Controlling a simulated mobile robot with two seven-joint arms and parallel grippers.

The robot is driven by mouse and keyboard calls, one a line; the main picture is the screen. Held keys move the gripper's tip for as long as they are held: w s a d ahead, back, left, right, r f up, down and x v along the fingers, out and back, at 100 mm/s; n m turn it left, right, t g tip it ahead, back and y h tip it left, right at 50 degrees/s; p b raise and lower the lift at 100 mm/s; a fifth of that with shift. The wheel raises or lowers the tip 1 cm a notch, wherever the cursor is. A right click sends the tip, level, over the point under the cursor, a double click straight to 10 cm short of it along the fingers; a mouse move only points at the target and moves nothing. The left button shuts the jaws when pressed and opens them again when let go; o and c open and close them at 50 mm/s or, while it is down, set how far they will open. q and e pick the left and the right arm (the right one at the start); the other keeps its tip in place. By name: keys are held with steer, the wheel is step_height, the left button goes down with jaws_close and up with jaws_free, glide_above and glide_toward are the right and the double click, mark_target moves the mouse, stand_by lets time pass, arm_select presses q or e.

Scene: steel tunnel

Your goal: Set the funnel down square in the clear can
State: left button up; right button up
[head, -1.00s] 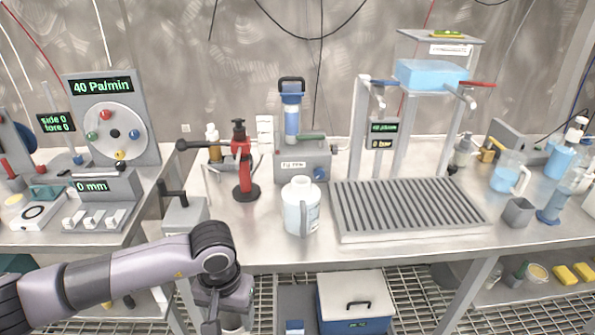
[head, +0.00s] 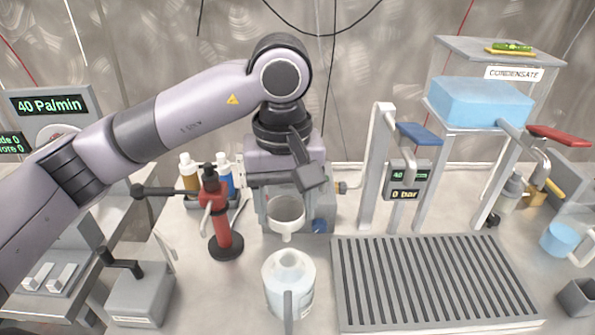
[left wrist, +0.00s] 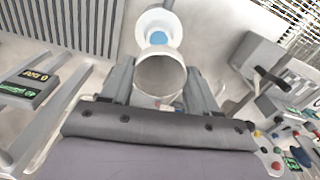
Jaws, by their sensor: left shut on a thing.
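The pale funnel (head: 286,213) is held by my left gripper (head: 292,186), wide mouth up and spout down. The left wrist view shows the funnel's round rim (left wrist: 160,73) between the two fingers of the gripper (left wrist: 160,92). The clear can (head: 289,285), whitish with a round open mouth and a grey handle at the front, stands upright on the bench. In the head view the spout shows just above the can's mouth, apart from it. In the left wrist view the can (left wrist: 157,22) lies just beyond the funnel. My right gripper is out of view.
A red stand (head: 221,225) with a dark lever is left of the can. The slatted drain tray (head: 430,283) is at its right. Bottles (head: 188,176) and a grey device stand behind. A grey lever box (head: 140,297) is at the left front.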

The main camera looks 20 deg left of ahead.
arm_select(q)
steer(key=shift+w+r, duration=0.2)
steer(key=shift+r, duration=0.1)
steer(key=shift+s+f+b, duration=0.15)
steer(key=shift+f+b, duration=0.25)
steer(key=shift+f, duration=0.3)
steer(key=shift+f+b, duration=0.45)
steer(key=shift+f, duration=0.7)
steer(key=shift+b, duration=0.3)
steer(key=shift+f+b, duration=1.5)
steer(key=shift+b, duration=0.25)
steer(key=shift+f, duration=0.1)
